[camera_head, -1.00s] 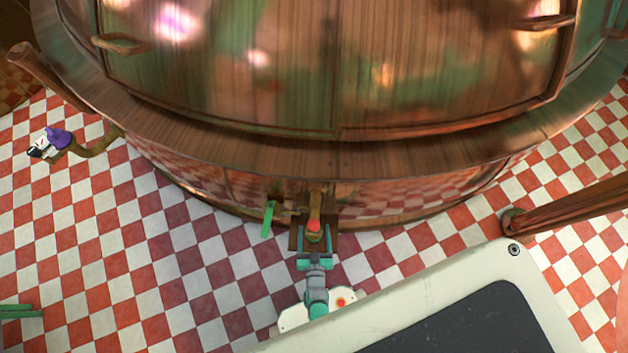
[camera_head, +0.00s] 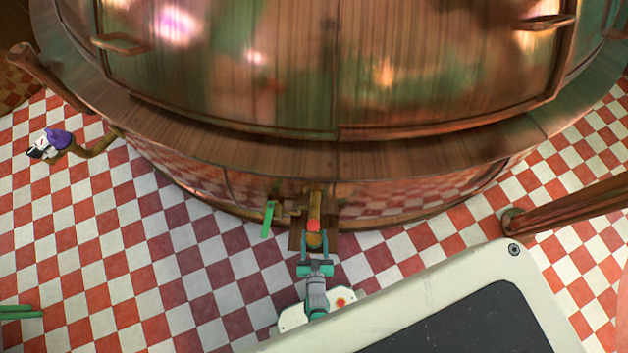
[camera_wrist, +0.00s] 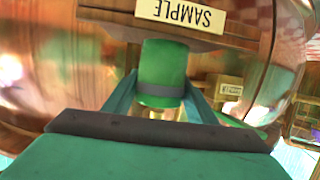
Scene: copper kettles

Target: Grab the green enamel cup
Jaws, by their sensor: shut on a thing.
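The green enamel cup (camera_wrist: 163,68) is upright in the middle of the wrist view, green with a grey band. My gripper (camera_wrist: 158,92) is shut on it, one teal finger against each side. In the head view my gripper (camera_head: 314,243) reaches to the foot of the big copper kettle, below a tap with a red part (camera_head: 313,226). Between the fingers there I see a small round amber-brown top; the cup's green side does not show from above.
The copper kettle (camera_head: 250,185) rises right in front of the gripper. A green handle (camera_head: 268,219) hangs just left. A SAMPLE sign (camera_wrist: 180,12) is close behind the cup. A copper pipe (camera_head: 570,205) stands right; checkered floor is open at left.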

